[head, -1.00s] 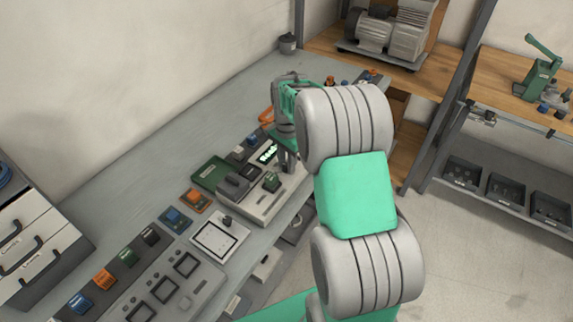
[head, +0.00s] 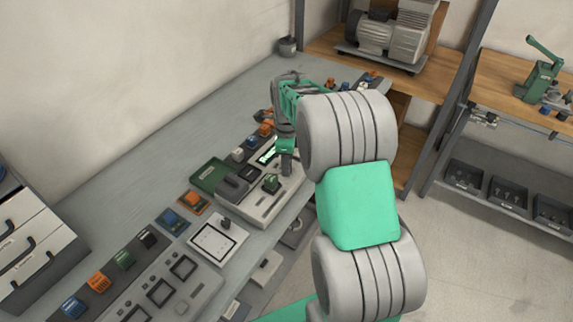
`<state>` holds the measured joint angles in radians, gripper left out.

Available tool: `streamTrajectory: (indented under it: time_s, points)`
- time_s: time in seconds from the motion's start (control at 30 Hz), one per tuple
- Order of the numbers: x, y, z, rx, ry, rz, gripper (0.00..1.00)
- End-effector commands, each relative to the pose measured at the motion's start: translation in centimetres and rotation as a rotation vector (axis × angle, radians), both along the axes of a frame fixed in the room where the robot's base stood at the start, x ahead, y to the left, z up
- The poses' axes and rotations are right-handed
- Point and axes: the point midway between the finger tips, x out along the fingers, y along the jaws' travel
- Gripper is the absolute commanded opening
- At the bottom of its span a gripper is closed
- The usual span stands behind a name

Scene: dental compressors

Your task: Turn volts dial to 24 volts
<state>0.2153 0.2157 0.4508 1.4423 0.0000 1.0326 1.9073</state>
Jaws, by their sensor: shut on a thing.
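My gripper (head: 287,167) points down at the device's far right part, just right of the display. It is shut on a small part there, apparently the volts dial, which the fingers hide. The dial's scale and pointer cannot be read. My wrist covers part of the display, and its text is too small to read.
A green tray (head: 209,177) lies left of the device. Orange, blue, green and dark blocks line the bench, with a flat white panel (head: 214,243) nearer. A pump-like machine (head: 380,38) stands on the wooden bench behind. The bench strip along the wall is clear.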

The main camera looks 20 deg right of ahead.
Motion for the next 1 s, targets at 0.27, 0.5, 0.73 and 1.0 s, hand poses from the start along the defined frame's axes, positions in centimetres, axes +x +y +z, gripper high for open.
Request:
streamTrajectory:
  time_s: [0.27,0.5,0.73,1.0]
  points:
    - [0.05,-0.02,0.08,0.0,-0.002,-0.137,0.0]
    - [0.04,-0.01,0.1,-0.001,-0.001,-0.183,0.0]
    - [0.03,-0.01,0.1,-0.001,-0.001,-0.189,0.0]
    - [0.03,-0.01,0.09,-0.001,-0.001,-0.188,0.37]
